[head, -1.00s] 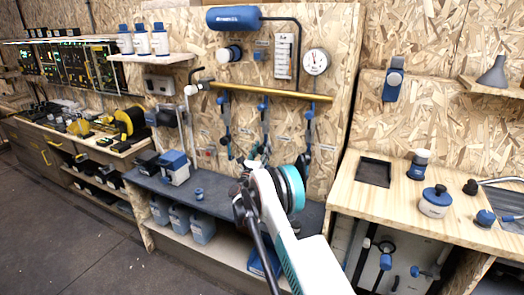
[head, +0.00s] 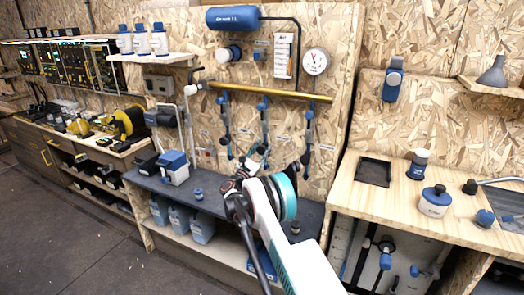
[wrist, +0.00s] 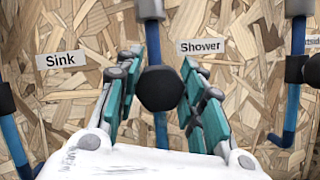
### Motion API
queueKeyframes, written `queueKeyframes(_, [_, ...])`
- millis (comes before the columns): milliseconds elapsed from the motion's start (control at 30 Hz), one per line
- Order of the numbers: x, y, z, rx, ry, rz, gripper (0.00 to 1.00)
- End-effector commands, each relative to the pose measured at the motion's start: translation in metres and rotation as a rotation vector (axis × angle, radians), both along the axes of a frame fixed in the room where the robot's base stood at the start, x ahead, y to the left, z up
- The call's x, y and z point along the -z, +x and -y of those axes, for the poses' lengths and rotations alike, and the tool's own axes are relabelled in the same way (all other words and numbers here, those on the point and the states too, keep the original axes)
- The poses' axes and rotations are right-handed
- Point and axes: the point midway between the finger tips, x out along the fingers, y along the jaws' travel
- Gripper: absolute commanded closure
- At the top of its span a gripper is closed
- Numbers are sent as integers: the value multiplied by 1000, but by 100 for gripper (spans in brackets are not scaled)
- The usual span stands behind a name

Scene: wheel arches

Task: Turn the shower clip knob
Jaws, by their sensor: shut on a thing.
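The shower clip knob (wrist: 160,88) is a round black knob on a blue hose below the "Shower" label (wrist: 200,46) in the wrist view. My gripper (wrist: 162,64) has its teal-padded fingers on either side of the knob and is shut on it. In the head view my gripper (head: 257,155) is at the middle hose on the wooden panel, under the brass pipe (head: 270,93). The knob is too small to make out there.
A hose beside the "Sink" label (wrist: 61,60) is on the left, and another hose (wrist: 292,90) with a black knob is on the right. A dark bench (head: 220,188) runs below, with a blue-lidded box (head: 174,168) on it.

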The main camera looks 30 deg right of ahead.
Motion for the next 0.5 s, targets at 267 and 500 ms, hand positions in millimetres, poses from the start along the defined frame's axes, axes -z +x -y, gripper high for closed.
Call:
queueKeyframes(267, [0,0,0,0,0,0,88])
queueKeyframes(500, [0,0,0,0,0,0,43])
